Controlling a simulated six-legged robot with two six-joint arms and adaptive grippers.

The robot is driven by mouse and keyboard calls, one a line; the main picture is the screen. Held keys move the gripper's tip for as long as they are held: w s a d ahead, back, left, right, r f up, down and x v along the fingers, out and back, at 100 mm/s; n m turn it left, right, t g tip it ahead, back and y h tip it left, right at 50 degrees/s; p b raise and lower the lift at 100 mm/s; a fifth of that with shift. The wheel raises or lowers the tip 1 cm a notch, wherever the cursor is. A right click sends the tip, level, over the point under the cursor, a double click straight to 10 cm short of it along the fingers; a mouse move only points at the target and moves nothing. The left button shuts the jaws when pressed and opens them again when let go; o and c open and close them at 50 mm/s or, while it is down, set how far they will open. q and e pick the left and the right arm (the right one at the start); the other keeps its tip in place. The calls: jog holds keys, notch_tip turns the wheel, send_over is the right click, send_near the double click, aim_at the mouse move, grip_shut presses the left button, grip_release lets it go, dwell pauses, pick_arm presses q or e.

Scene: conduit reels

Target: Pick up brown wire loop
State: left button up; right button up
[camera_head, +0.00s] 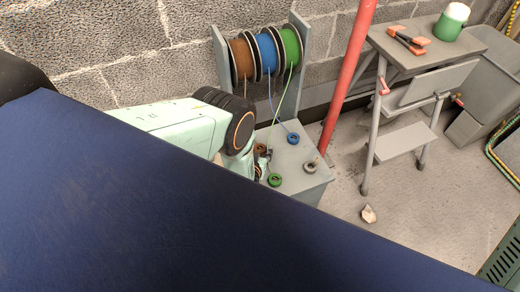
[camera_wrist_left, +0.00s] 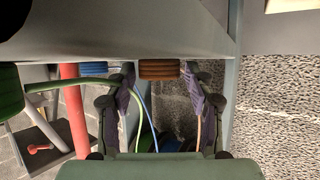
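The brown wire loop (camera_head: 261,149) is a small brown coil on top of a grey box (camera_head: 312,182), partly hidden by my left gripper (camera_head: 263,163) in the head view. In the left wrist view the brown loop (camera_wrist_left: 159,69) shows as a ribbed coil between the tips of my left gripper (camera_wrist_left: 158,80). Both fingers stand apart, one on each side of it, with gaps showing. The gripper is open. My right gripper is in neither view.
Wires run down from the reels (camera_head: 267,55) behind. A red pole (camera_head: 347,75) and a step ladder (camera_head: 405,140) stand to the right.

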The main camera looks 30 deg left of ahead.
pick_arm(q)
jog(key=c, duration=0.7)
jog(key=shift+r, duration=0.1)
